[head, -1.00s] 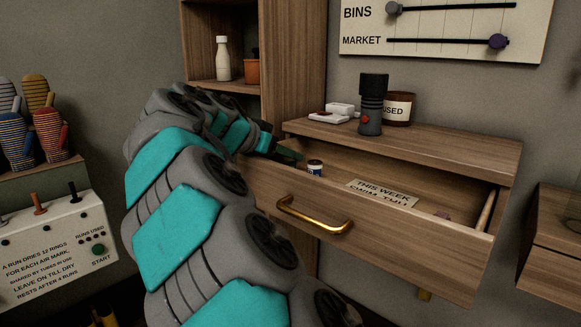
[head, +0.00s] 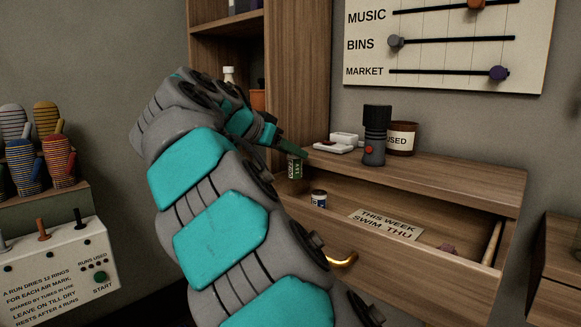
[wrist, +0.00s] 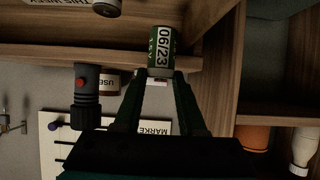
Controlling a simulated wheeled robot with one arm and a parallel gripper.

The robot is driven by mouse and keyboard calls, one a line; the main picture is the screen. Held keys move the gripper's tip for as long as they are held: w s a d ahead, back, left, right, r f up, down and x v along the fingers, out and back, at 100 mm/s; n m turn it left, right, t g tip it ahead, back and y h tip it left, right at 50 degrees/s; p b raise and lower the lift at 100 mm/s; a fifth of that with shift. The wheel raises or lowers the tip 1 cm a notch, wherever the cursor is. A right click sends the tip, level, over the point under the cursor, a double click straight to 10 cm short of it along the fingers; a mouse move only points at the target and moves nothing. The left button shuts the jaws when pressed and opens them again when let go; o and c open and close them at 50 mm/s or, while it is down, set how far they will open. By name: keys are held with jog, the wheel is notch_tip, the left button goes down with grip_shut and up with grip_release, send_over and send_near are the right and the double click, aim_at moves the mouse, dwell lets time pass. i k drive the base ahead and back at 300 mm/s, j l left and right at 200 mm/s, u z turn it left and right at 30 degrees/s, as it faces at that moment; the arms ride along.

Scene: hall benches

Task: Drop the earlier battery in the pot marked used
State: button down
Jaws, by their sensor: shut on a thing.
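My gripper (head: 290,150) is shut on a green battery (head: 294,170) and holds it above the left end of the open drawer. In the wrist view the held battery (wrist: 160,46) shows a label reading 06/23, between the fingertips (wrist: 157,76). A second battery (head: 318,199), white and dark blue, stands inside the drawer; its date cannot be read. The brown pot marked USED (head: 401,138) stands on the cabinet top, partly behind the black and grey torch. The wrist view also shows the pot (wrist: 109,83).
The torch (head: 375,135) stands upright just left of the pot. A white and red item (head: 338,143) lies left of it. The drawer (head: 430,262) holds a card (head: 385,224) reading THIS WEEK SWIM THU. A tall shelf unit (head: 302,80) rises at the left. The cabinet top right of the pot is clear.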

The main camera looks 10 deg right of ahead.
aim_at(407, 150)
jog(key=k+j, duration=0.2)
jog(key=j, duration=0.2)
jog(key=k+j, duration=0.2)
jog(key=j, duration=0.2)
jog(key=k+j, duration=0.2)
jog(key=j, duration=0.2)
